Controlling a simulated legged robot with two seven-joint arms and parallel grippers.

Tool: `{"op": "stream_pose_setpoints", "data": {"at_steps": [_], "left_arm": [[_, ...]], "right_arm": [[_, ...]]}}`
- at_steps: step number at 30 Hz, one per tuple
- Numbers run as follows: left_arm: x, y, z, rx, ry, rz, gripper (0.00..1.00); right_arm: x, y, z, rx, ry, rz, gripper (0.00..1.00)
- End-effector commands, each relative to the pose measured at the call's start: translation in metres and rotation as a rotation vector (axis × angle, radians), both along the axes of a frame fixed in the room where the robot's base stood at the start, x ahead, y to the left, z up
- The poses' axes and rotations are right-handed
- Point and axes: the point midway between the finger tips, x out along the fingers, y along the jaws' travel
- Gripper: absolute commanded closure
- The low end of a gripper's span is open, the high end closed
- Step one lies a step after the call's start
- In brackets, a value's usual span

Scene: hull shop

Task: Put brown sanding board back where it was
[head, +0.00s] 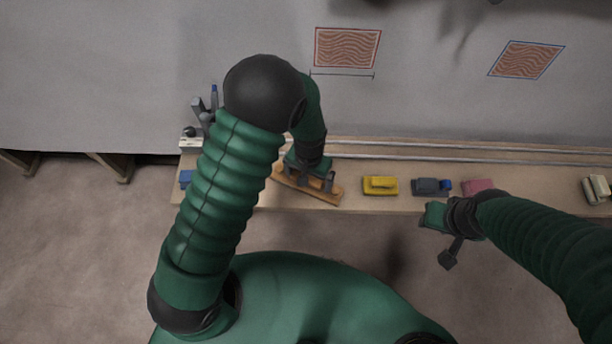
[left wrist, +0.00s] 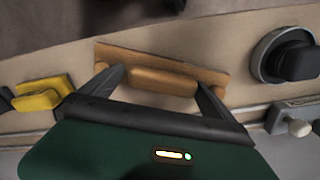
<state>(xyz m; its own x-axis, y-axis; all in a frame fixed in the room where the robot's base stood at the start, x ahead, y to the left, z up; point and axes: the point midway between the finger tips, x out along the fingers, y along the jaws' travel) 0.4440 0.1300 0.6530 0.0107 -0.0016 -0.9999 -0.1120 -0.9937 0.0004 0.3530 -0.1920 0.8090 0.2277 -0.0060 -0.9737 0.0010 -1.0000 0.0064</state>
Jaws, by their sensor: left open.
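The brown sanding board (head: 325,197) lies on the wooden ledge (head: 352,203), angled, with its right end toward the ledge's front edge in the head view. My left gripper (head: 312,182) is over it and hides part of it. In the left wrist view the board (left wrist: 165,78) with its bar handle lies between the two spread fingers of my left gripper (left wrist: 165,85). The fingers stand on either side of the handle; whether they touch it I cannot tell. My right gripper (head: 446,238) is off the front of the ledge, away from the board; its fingers are unclear.
On the ledge to the right are a yellow block (head: 380,186), a dark grey-blue tool (head: 431,187) and a pink block (head: 478,186). A pale block (head: 597,189) sits at the far right. A round dark tool (left wrist: 285,55) is beside the board. Rails (head: 400,155) run along the back.

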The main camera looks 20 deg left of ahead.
Motion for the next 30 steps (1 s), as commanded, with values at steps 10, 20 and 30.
{"op": "stream_pose_setpoints", "data": {"at_steps": [10, 20, 30], "left_arm": [[0.000, 0.005, 0.086, -0.009, -0.007, 0.000, 0.00], [-0.014, 0.018, 0.137, -0.016, -0.040, 0.029, 0.00], [-0.092, 0.073, 0.182, -0.018, -0.219, 0.113, 0.00]], "right_arm": [[0.000, 0.000, 0.024, 0.000, 0.000, -0.001, 0.64], [0.000, 0.000, 0.029, 0.000, 0.000, -0.001, 0.64], [0.000, 0.000, 0.028, 0.000, 0.000, -0.001, 0.64]]}}
